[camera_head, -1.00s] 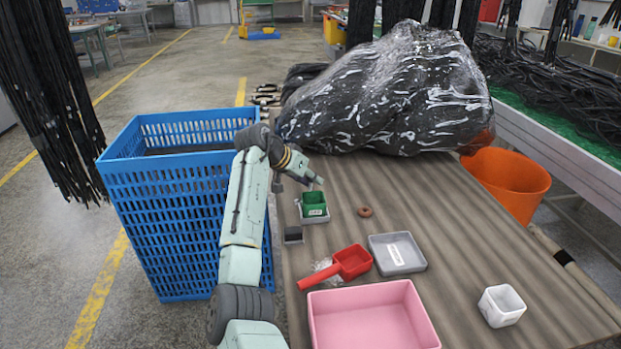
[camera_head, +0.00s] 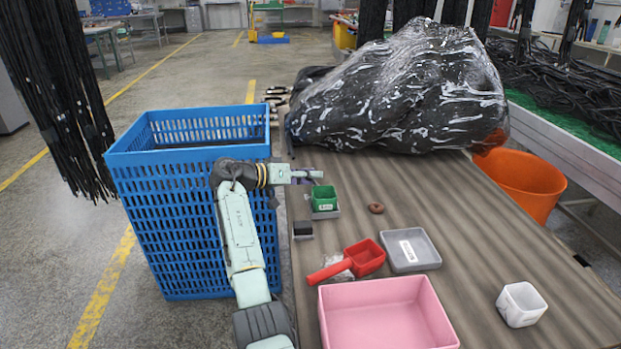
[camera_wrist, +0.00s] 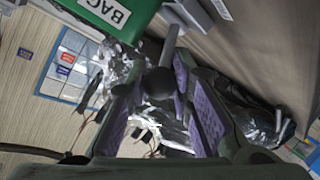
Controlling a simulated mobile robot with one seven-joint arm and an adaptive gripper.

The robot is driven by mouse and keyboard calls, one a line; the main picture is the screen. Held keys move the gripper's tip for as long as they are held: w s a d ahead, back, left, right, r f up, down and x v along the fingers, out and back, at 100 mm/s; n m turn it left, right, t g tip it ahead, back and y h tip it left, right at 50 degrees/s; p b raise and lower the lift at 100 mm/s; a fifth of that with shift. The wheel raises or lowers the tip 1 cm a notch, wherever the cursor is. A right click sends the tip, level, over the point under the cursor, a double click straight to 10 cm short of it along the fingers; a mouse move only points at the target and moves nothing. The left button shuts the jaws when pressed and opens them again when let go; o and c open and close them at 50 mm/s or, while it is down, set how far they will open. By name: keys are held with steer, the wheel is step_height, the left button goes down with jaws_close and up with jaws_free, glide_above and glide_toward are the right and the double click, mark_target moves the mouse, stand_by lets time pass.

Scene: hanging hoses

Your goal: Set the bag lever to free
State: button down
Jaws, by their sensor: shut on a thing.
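The green box (camera_head: 323,198), marked "BAG" in the wrist view (camera_wrist: 108,14), stands on a grey base at the table's left edge. The bag lever (camera_wrist: 158,84) shows in the wrist view as a grey rod with a round black knob, beside the green box. My gripper (camera_head: 315,175) is just behind the box in the head view. In the wrist view my gripper (camera_wrist: 160,100) has its purple-padded fingers on both sides of the knob, shut on the lever. The lever is hard to make out in the head view, and its set position cannot be read.
A large plastic-wrapped black bundle (camera_head: 405,92) lies behind. A blue crate (camera_head: 185,215) stands left of the table.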

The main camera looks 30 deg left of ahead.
stand_by(0.3)
steer(key=c, duration=1.4)
jaws_free()
steer(key=shift+o, duration=0.2)
steer(key=v, duration=1.2)
steer(key=shift+a, duration=0.1)
